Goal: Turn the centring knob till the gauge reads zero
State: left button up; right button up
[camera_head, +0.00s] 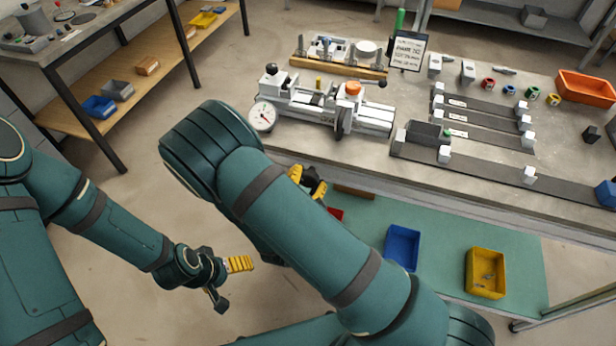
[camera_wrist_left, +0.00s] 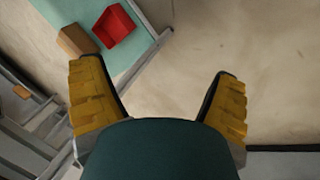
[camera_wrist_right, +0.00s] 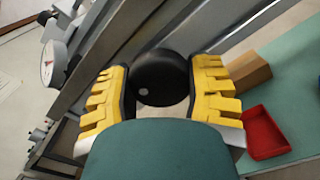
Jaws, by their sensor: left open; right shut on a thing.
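The jig (camera_head: 300,108) stands on the bench and carries a white dial gauge (camera_head: 263,116) at its left end. The gauge also shows at the left of the right wrist view (camera_wrist_right: 54,66), tilted, too small to read. In the right wrist view my right gripper (camera_wrist_right: 160,75) is shut on the round black centring knob (camera_wrist_right: 162,82), which has a pale dot on its face. In the head view my right arm hides most of that gripper, and I cannot clearly make out the knob. My left gripper (camera_head: 230,281) is open and empty, low in front of the bench, away from the jig.
A tray (camera_head: 340,62) of parts and a sign (camera_head: 408,50) stand behind the jig. Dark rails (camera_head: 480,170) lie right of it, near an orange bin (camera_head: 587,88). Blue (camera_head: 402,247) and yellow (camera_head: 486,273) bins sit on the lower shelf. The floor around my left gripper is clear.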

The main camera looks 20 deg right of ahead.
jog(key=n+p, duration=0.3)
jog(key=n, duration=0.2)
jog(key=shift+r, duration=0.15)
jog(key=n+p, duration=0.3)
jog(key=n, duration=0.2)
jog(key=shift+n, duration=0.3)
jog(key=n+p, duration=0.2)
jog(key=n, duration=0.2)
jog(key=shift+n+p, duration=0.6)
jog(key=shift+n, duration=1.5)
jog(key=o, duration=1.2)
jog(key=shift+w, duration=0.1)
jog(key=shift+o, duration=0.2)
